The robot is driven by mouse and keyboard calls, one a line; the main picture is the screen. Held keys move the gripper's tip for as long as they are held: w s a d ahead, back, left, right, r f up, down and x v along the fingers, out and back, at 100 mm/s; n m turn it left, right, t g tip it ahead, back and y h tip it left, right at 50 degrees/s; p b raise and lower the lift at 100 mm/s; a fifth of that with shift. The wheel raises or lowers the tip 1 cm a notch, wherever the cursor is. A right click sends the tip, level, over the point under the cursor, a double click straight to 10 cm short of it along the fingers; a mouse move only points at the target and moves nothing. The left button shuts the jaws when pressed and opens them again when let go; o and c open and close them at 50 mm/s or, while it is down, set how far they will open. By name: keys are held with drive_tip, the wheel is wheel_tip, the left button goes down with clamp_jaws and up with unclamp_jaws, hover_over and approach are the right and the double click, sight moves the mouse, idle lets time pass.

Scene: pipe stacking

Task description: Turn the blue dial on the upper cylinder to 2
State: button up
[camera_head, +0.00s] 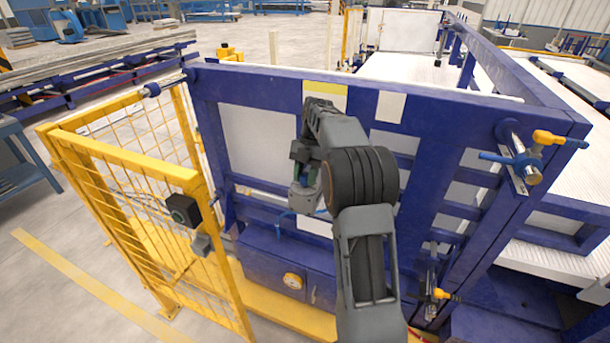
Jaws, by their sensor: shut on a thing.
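The upper cylinder (533,174) is a short metal cylinder on the blue frame's right post. A blue handle-like dial (494,157) sticks out to its left, and a yellow handle (556,138) is at its upper right. I cannot read any number there. My gripper (303,203) is near the middle of the view, well left of that cylinder, and points down. It is shut on what looks like a thin blue handle (282,214), whose ends show at both sides of the jaws. The jaws hide its middle.
A blue cabinet (262,262) with a yellow round knob (293,281) stands below my gripper. A lower yellow-handled fitting (440,294) is at the right. The blue frame (240,85) spans behind.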

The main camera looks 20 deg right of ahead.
drive_tip(key=o, duration=0.9)
drive_tip(key=shift+o, duration=0.2)
drive_tip(key=p+v, duration=0.6)
drive_tip(key=v, duration=0.7)
drive_tip(key=shift+r, duration=0.35)
